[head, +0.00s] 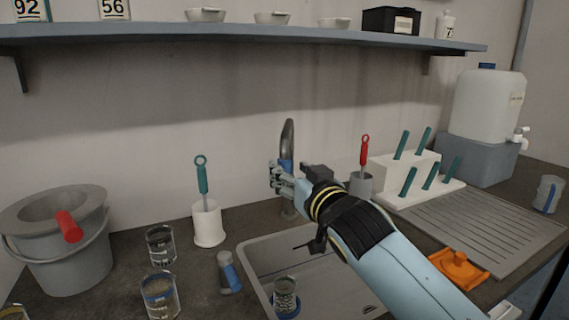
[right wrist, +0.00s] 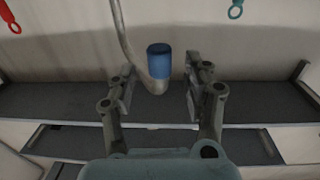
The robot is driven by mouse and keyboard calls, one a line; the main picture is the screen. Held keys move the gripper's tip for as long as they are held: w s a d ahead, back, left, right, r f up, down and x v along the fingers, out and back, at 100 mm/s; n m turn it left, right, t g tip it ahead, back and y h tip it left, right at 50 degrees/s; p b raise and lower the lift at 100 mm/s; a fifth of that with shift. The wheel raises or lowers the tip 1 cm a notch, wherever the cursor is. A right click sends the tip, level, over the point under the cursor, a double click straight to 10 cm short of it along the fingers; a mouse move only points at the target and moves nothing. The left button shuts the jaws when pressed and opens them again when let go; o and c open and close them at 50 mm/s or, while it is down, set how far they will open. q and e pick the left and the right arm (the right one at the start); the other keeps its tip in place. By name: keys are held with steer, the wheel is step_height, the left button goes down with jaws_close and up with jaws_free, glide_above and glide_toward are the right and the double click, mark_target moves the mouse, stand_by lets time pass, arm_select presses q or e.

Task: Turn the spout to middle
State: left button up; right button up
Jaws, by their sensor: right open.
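The grey spout (head: 288,140) is a hooked pipe standing behind the sink (head: 252,262), near its back edge. It has a blue part (head: 286,166) on it. My right gripper (head: 275,178) is at the spout, with its fingers beside the blue part. In the right wrist view the spout's bend and blue part (right wrist: 158,60) appear between the two open fingers (right wrist: 160,88), with a gap on each side. I cannot tell how deep the spout lies between them. The spout's lower part is partly hidden by the gripper. My left gripper does not show.
A beaker (head: 286,290) is in the sink. A white holder (head: 208,224) with a teal-handled tool stands left of it, a grey cup (head: 361,186) with a red-handled tool right. A bucket (head: 62,262) stands far left. A shelf (head: 230,38) runs above.

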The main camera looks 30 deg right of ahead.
mark_target(287, 169)
steer(key=shift+w+d, duration=0.15)
steer(key=shift+w, duration=0.85)
steer(key=shift+w+d, duration=0.1)
steer(key=shift+w, duration=0.85)
jaws_close()
steer(key=shift+f, duration=0.1)
